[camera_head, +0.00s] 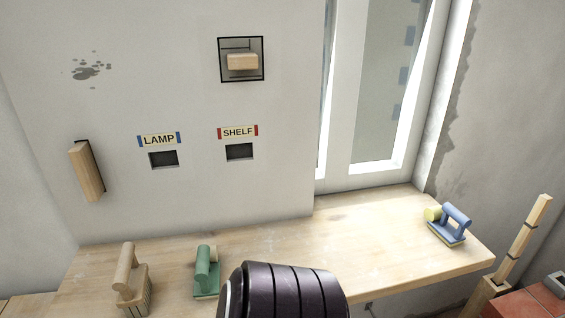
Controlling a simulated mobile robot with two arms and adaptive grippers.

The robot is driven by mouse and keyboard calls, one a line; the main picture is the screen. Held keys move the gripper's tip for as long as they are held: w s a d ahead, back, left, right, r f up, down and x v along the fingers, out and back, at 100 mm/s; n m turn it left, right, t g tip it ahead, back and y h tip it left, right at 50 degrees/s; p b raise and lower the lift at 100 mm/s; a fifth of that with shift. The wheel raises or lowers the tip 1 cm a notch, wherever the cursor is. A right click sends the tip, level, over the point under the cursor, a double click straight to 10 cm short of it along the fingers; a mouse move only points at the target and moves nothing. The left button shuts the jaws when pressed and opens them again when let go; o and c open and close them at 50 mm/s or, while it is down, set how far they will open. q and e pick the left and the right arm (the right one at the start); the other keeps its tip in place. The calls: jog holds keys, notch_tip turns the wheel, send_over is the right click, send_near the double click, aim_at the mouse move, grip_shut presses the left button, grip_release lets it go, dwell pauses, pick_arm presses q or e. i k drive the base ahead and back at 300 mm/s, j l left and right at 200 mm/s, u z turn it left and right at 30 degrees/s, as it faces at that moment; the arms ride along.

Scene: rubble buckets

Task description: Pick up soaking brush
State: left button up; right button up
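A tan brush (134,284) with a wooden handle and a bristled underside is on the wooden worktop at the lower left; its lower end is close to the picture's bottom edge. It looks like the soaking brush. A green hand tool (206,272) with a raised grip stands to its right. A blue tool (452,222) with a similar grip and a yellowish base sits at the right end of the worktop. Neither gripper shows. A dark ribbed part of my arm fills the bottom centre and hides part of the worktop's front.
The wooden worktop (330,234) is clear between the green and blue tools. Above it are slots labelled LAMP (163,159) and SHELF (240,152), a wooden wall handle (87,171) and a window. A jointed wooden post (520,238) and red bricks (530,302) stand at the right.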

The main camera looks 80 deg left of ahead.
aim_at(132, 284)
jog(key=u, duration=3.85)
